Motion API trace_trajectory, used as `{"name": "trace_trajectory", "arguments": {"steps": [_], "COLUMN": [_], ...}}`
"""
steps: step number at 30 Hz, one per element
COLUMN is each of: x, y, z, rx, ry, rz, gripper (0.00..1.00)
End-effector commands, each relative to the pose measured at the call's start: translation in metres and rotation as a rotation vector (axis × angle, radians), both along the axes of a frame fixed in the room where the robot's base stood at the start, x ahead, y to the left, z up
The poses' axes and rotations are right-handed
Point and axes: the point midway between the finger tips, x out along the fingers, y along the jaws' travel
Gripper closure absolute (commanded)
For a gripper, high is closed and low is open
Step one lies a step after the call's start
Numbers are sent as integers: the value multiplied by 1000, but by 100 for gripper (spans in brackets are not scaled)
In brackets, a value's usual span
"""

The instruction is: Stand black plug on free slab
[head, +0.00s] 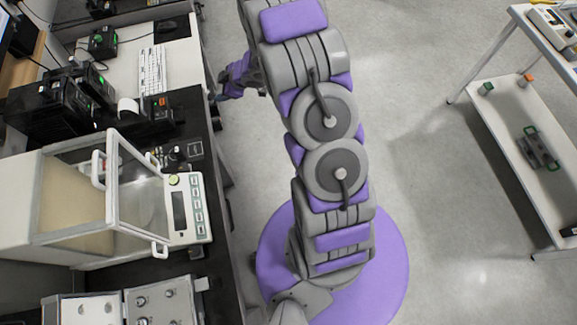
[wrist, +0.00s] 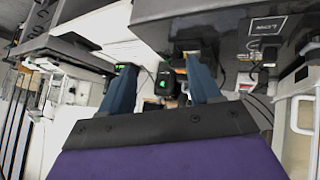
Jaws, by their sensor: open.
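A small dark upright piece, which looks like the black plug (head: 177,153), stands on the black bench top beside a white-outlined square. In the wrist view a dark piece (wrist: 268,55) shows near a labelled outline on a dark surface, at the right. The dark slab surface (wrist: 228,60) there looks bare around the outline; I cannot tell for sure which slab is the free one. My gripper (head: 218,97) is near the bench's aisle edge, apart from the dark piece. In the wrist view my gripper (wrist: 160,62) has its blue fingers wide apart with nothing between them.
A glass-doored balance (head: 186,215) stands on the near bench, its door open. Black devices (head: 60,105) and a keyboard (head: 152,70) lie farther back. A metal box (head: 150,302) is at the bottom.

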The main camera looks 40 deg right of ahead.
Motion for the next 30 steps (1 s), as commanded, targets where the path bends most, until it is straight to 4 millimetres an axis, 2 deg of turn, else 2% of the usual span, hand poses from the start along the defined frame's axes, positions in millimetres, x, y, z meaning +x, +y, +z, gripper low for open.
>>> {"name": "trace_trajectory", "arguments": {"steps": [1, 4, 7, 11, 15, 19, 23, 26, 30], "x": [3, -1, -15, -44, -91, -144, -203, -253, -322], "y": [-12, -38, -58, -78, -88, -85, -72, -54, -21], "z": [21, 52, 83, 124, 159, 186, 207, 217, 229], "rx": [-52, -144, -212, -275, -309, -310, -288, -260, -204], "ry": [-4, 18, 48, 100, 183, 276, 388, 493, 643], "rz": [-52, -176, -298, -457, -615, -744, -848, -909, -957], "gripper": [37, 37, 37, 37, 37, 37, 37, 37, 37]}}
